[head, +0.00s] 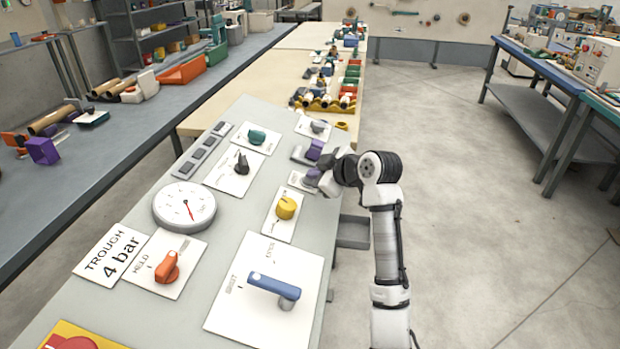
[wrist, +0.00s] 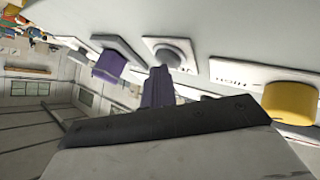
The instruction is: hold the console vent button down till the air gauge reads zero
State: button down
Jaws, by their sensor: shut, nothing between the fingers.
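The air gauge (head: 184,207) is a round white dial on the grey console (head: 240,222); its red needle points down and slightly right, and its figures are too small to read. My gripper (head: 312,178) is over the console's right edge, at a small white plate (head: 297,183). In the wrist view my shut purple fingertips (wrist: 158,84) are close together, beside a round grey button (wrist: 172,52) on that plate. No vent label is readable, and I cannot tell whether the fingertips touch the button.
A purple knob (head: 315,150) and a yellow knob (head: 286,206) flank the button's plate. A blue lever (head: 272,284), an orange knob (head: 168,268) and a "TROUGH 4 bar" card (head: 109,254) are nearer. Floor right of the console is clear.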

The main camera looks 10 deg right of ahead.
jog(key=shift+d+r+p, duration=0.25)
jog(key=shift+r+p, duration=0.2)
jog(key=shift+r, duration=0.35)
jog(key=r+p, duration=0.1)
jog(key=d+r+p, duration=0.1)
jog(key=r, duration=0.1)
jog(key=r+p, duration=0.1)
jog(key=shift+s+d+r, duration=0.2)
jog(key=shift+s+r, duration=0.15)
